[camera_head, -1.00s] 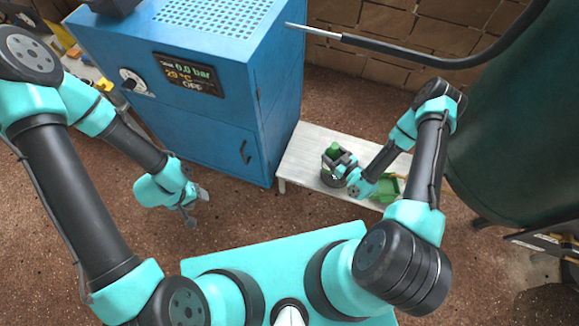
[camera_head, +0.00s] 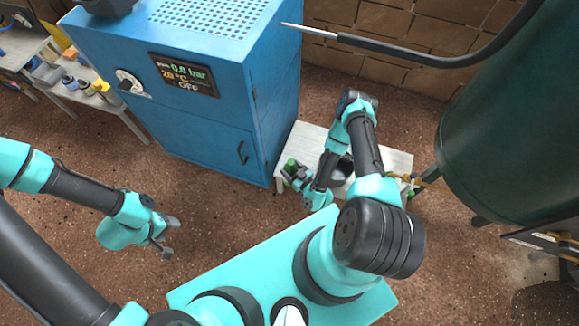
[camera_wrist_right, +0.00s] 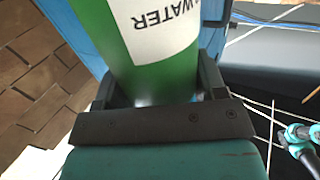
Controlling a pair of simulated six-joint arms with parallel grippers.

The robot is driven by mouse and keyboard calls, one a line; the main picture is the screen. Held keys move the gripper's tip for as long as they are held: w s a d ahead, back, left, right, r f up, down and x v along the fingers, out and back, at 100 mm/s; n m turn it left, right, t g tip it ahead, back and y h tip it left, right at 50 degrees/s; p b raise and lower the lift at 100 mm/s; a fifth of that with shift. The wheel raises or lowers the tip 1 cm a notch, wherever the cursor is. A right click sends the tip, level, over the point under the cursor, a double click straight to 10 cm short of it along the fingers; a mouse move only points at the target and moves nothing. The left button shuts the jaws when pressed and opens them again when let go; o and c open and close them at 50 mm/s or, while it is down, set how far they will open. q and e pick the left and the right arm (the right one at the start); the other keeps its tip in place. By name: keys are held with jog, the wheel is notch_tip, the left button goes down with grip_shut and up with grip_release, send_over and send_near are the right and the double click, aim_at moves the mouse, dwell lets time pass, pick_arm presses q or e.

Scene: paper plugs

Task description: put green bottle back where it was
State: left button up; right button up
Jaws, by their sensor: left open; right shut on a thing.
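The green bottle (camera_wrist_right: 125,40) with a white label reading "WATER" fills the top of the right wrist view, between my right gripper's two dark fingers (camera_wrist_right: 155,88). In the head view the bottle's green top (camera_head: 291,165) shows near the left end of the low white bench (camera_head: 398,160). My right gripper (camera_head: 297,175) is shut on it there, beside the blue cabinet. I cannot tell whether the bottle's base touches the bench. My left gripper (camera_head: 170,236) is open and empty above the brown floor at the left.
A dark round pot (camera_head: 342,172) stands on the bench, partly hidden by my right arm. The blue cabinet (camera_head: 195,115) borders the bench's left end. A large dark green tank (camera_head: 510,120) stands at the right. Another bench with small items (camera_head: 75,85) is at far left.

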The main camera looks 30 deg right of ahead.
jog(key=s+a+f+m+h, duration=0.1)
jog(key=s+a+f+h, duration=0.1)
jog(key=s+f, duration=0.1)
jog(key=shift+s+f, duration=0.3)
jog(key=shift+f, duration=0.4)
jog(key=w+d+f, duration=0.1)
jog(key=w+d, duration=0.6)
jog(key=w, duration=0.5)
jog(key=shift+w+d+f, duration=0.2)
jog(key=shift+w+d, duration=0.1)
jog(key=shift+d, duration=0.05)
jog(key=shift+w+d+f, duration=0.1)
jog(key=shift+w+f, duration=0.1)
jog(key=shift+f, duration=0.4)
jog(key=shift+w+d+f, duration=0.15)
jog(key=shift+f, duration=0.45)
jog(key=shift+w+d+f, duration=0.1)
jog(key=shift+w+f, duration=0.1)
jog(key=shift+f, duration=0.55)
